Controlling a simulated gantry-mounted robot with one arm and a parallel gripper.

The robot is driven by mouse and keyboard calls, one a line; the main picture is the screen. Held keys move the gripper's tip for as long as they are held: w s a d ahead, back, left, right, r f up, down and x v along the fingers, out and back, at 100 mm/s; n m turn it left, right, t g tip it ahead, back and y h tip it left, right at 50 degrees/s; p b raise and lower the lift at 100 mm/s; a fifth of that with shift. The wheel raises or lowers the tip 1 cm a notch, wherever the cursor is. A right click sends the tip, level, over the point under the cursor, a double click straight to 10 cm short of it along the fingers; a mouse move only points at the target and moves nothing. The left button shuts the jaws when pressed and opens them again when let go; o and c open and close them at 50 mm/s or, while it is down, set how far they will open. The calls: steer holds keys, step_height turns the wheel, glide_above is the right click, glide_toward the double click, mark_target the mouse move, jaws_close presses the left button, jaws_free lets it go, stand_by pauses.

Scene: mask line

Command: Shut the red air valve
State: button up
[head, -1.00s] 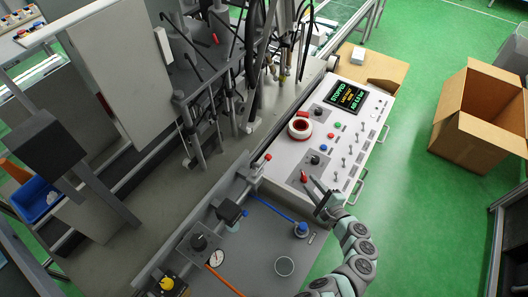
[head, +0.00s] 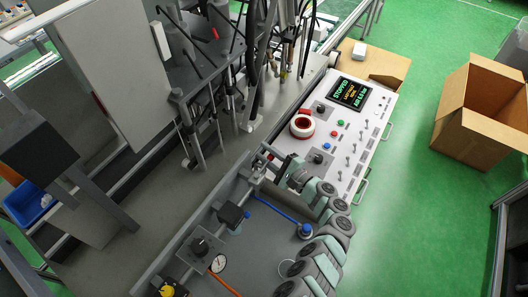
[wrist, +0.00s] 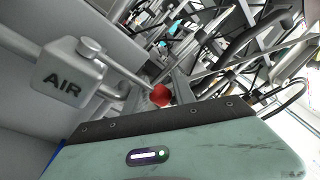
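The red tip of the air valve (wrist: 160,95) shows in the wrist view just beyond the dark edge of my gripper's housing. A grey block marked AIR (wrist: 66,80) sits on the pipe to its left. In the head view, my gripper (head: 269,158) reaches over the pipe beside the machine, at the valve's place. The gripper covers most of the valve there. My fingers are too small and overlapped to tell whether they are open, and whether they touch the handle is unclear.
A white control panel (head: 326,151) with a screen reading STOPPED (head: 350,93) lies right of my gripper. An open cardboard box (head: 480,120) stands right.

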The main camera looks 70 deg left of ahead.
steer(key=shift+s+a, duration=0.15)
steer(key=shift+a, duration=0.25)
jaws_close()
stand_by(1.2)
